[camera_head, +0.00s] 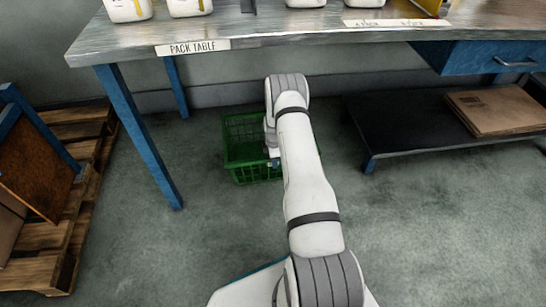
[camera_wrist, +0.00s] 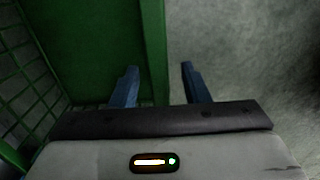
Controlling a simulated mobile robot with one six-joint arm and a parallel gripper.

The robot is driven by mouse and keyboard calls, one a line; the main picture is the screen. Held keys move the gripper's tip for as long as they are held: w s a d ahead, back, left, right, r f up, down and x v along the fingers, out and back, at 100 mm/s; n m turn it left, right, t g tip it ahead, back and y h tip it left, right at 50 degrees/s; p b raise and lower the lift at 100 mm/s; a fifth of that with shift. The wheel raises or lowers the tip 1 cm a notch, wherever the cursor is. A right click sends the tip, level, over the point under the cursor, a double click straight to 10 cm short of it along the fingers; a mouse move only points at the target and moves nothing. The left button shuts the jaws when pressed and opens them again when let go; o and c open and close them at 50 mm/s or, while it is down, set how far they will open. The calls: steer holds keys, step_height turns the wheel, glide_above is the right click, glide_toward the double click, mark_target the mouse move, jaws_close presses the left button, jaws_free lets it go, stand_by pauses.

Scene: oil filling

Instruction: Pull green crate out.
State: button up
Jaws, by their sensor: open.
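The green crate (camera_head: 240,150) stands on the floor under the pack table, partly hidden behind my arm. In the wrist view its green wall (camera_wrist: 152,45) runs up the picture, with the crate's inside and its lattice side (camera_wrist: 25,75) at the left. My gripper (camera_wrist: 160,82) is open, with its two blue fingers apart. I cannot tell whether either finger touches the wall.
The pack table (camera_head: 290,32) spans above the crate, with a blue leg (camera_head: 140,140) to the left. A low black shelf (camera_head: 440,125) with a cardboard box (camera_head: 498,108) is at the right. A wooden pallet (camera_head: 60,225) is at the left. The floor in front of the crate is clear.

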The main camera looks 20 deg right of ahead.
steer(key=shift+c, duration=0.5)
jaws_close()
stand_by(1.0)
